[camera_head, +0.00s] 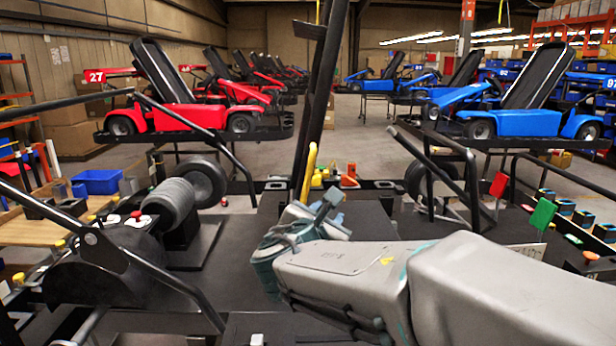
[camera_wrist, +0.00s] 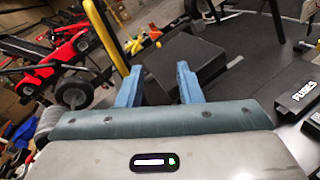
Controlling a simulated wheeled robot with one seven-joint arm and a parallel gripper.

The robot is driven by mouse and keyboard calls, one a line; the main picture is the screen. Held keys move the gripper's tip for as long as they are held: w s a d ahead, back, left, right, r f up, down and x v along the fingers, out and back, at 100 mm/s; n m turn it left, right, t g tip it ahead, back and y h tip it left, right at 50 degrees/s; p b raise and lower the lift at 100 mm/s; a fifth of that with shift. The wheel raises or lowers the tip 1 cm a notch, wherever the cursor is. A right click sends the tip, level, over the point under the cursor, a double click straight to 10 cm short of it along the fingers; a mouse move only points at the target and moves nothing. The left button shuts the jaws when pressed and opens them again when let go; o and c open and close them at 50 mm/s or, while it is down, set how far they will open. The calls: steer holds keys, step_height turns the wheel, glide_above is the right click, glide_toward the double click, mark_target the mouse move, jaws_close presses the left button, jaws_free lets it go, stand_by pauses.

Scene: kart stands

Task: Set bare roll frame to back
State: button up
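A pair of tall black bars (camera_head: 322,75) rises steeply in the middle of the head view, leaning slightly; this looks like the bare roll frame, though its lower end is partly hidden by my arm. A yellow curved handle (camera_head: 308,172) stands beside its lower part. In the wrist view a yellow bar (camera_wrist: 106,38) rises to the left of my fingers. My gripper (camera_head: 322,205) is low in front of the frame. Its two blue fingers are apart, with nothing held between them in the wrist view (camera_wrist: 159,80). A black block (camera_wrist: 180,62) shows beyond them.
Red karts (camera_head: 180,115) stand on stands at left, blue karts (camera_head: 525,122) at right. Black rollers (camera_head: 167,202) and slanted bars flank the dark deck on the left. A green plate (camera_head: 542,214) and several buttons are at right. A blue bin (camera_head: 97,182) sits far left.

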mark_target(308, 176)
steer(key=w+a+r+n+t+y, duration=0.2)
steer(key=a+r+n, duration=0.15)
steer(key=a, duration=0.25)
steer(key=shift+n, duration=0.25)
steer(key=p+x, duration=0.1)
steer(key=x, duration=0.3)
steer(key=p+x, duration=0.1)
steer(key=x, duration=0.3)
steer(key=p+x, duration=0.1)
steer(key=x, duration=0.4)
steer(key=shift+d+f, duration=0.25)
steer(key=shift+f, duration=0.1)
jaws_close()
